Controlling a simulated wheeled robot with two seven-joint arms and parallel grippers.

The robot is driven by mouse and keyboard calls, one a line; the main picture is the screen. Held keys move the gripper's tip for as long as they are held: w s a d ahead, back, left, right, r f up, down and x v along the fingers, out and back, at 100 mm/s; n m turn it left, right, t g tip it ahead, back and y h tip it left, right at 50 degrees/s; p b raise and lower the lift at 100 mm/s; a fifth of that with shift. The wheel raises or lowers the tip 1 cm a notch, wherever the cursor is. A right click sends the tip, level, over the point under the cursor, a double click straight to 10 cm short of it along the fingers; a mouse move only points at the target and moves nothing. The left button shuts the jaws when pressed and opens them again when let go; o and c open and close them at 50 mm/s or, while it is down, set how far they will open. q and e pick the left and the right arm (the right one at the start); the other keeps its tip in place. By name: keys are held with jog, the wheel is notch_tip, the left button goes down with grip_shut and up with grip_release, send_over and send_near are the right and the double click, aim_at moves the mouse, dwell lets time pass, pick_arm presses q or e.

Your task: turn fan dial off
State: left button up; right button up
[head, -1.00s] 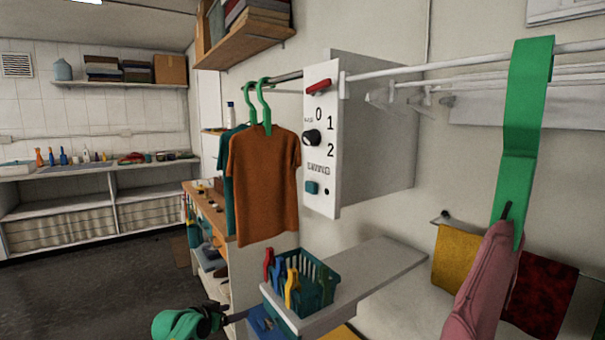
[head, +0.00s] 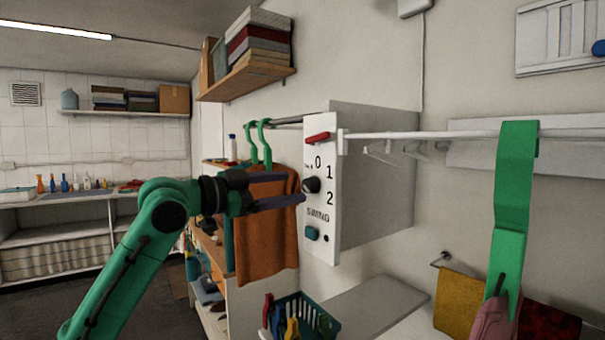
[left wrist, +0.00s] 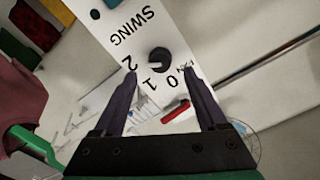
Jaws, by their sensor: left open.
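The fan dial is a black round knob (head: 312,185) on the white front panel (head: 318,262) of a wall box. The numbers 0, 1 and 2 stand beside it. Which number it points to is not clear. The knob also shows in the left wrist view (left wrist: 160,60), ahead of and between the fingertips. My left gripper (head: 300,188) is open and empty, with its dark fingers pointing at the knob from the left. In the left wrist view the fingers (left wrist: 160,71) are spread; contact with the knob cannot be told. My right gripper is not in view.
A red lever (head: 317,138) is above the dial and a teal SWING button (head: 312,233) below. An orange shirt (head: 262,240) hangs behind my left gripper. A teal basket (head: 318,322) with pegs sits below. A white rail (head: 430,134) runs right from the panel.

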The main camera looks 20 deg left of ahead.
aim_at(306, 185)
pick_arm(q)
jog(key=p+x, duration=0.1)
jog(key=x, duration=0.3)
jog(key=shift+w+d, duration=0.1)
jog(key=shift+w, duration=0.15)
grip_shut()
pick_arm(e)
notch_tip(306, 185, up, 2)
